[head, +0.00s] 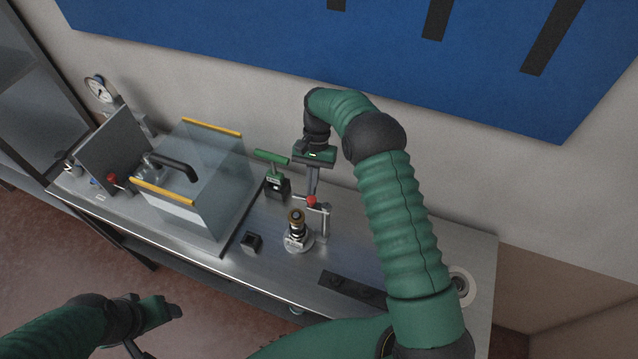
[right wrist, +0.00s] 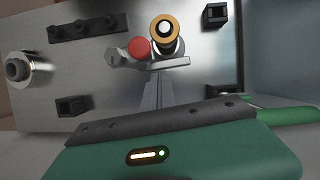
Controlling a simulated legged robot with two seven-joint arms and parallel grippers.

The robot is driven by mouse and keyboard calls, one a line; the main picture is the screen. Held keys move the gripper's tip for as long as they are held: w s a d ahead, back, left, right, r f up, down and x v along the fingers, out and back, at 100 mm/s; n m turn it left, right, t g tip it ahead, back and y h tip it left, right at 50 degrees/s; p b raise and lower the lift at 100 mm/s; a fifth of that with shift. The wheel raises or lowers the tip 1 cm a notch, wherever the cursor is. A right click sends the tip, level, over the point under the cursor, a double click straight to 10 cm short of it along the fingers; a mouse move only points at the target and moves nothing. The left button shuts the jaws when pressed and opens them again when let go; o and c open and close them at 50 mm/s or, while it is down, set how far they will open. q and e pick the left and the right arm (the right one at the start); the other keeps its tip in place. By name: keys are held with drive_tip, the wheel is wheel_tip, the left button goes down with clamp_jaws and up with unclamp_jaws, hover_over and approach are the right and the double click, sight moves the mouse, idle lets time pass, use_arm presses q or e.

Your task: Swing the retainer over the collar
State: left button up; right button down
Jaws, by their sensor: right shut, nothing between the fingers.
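The retainer (head: 320,206) is a silver swing arm with a red knob (head: 311,200) on an upright post. The collar (head: 296,216) is a gold-brown ring on top of a short upright fitting with a silver base. In the right wrist view the collar (right wrist: 165,32) is uncovered, and the red knob (right wrist: 139,48) and retainer (right wrist: 152,63) lie beside it. My right gripper (head: 312,192) is shut and empty, pointing down, fingertips close to the knob and retainer; contact is unclear. My left gripper (head: 172,311) is low at the left, far from both, its jaws unclear.
A clear box with yellow edges (head: 206,180) stands left on the steel bench (head: 270,295). A green-handled tool (head: 274,175) stands in a black holder behind the fitting. A small black block (head: 252,243) and a dark strip (head: 350,287) lie in front. A wall is behind.

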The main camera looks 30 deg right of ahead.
sight(304, 199)
drive_tip(key=shift+s+a+n+g+h, duration=0.15)
drive_tip(key=shift+a+n+h, duration=0.1)
drive_tip(key=shift+a+n, duration=0.4)
drive_tip(key=shift+s+a+n+g+h, duration=0.2)
drive_tip(key=shift+a+n+h, duration=0.1)
drive_tip(key=shift+n, duration=0.65)
drive_tip(key=shift+s+a+n+g+h, duration=0.15)
drive_tip(key=shift+a+n+h, duration=0.1)
drive_tip(key=shift+a+n, duration=0.4)
drive_tip(key=shift+d+n, duration=0.1)
drive_tip(key=shift+n, duration=0.15)
